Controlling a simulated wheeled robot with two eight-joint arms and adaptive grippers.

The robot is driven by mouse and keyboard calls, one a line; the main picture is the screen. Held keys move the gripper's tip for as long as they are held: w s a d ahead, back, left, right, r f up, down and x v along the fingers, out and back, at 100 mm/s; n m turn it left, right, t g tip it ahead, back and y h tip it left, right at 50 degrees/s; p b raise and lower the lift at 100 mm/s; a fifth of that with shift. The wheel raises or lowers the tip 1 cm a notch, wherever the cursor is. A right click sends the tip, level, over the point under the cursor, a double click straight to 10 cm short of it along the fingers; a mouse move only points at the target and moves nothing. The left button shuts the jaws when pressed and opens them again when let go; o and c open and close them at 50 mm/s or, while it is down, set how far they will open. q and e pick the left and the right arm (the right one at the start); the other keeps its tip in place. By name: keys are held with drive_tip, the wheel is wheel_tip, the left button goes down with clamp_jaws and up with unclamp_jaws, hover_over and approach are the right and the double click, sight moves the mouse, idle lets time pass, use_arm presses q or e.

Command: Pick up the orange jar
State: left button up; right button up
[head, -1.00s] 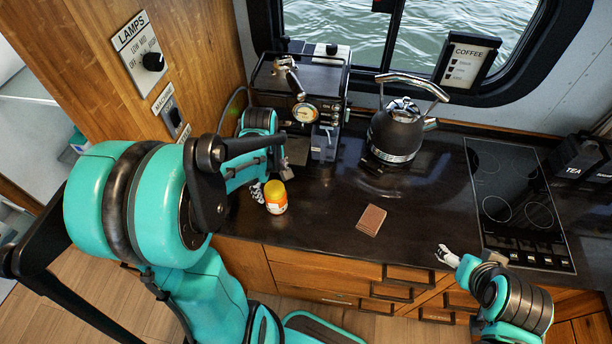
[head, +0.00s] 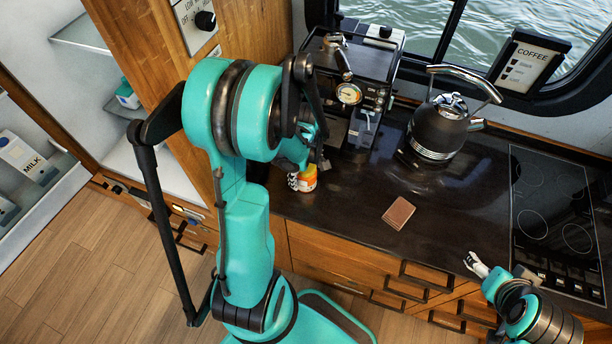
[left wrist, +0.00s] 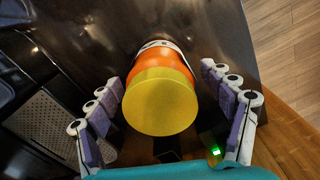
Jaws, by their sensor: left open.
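The orange jar (head: 307,176) with a yellow lid stands on the dark counter in the head view, near its left front part. In the left wrist view the jar (left wrist: 160,100) sits between the two open fingers of my left gripper (left wrist: 165,110), with a visible gap on each side. In the head view my left gripper (head: 298,182) is beside the jar, partly hidden by my own arm. My right gripper (head: 476,264) is at the counter's front edge on the right, far from the jar; its finger opening is too small to tell.
A brown notebook-like block (head: 398,213) lies on the counter to the right of the jar. A coffee machine (head: 350,75) stands behind the jar, and a black kettle (head: 440,128) stands behind the block. A cooktop (head: 550,215) is at the right.

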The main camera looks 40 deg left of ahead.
use_arm(q)
drive_tip(key=c, duration=1.6)
drive_tip(key=shift+c, duration=0.2)
drive_tip(key=shift+r, duration=0.1)
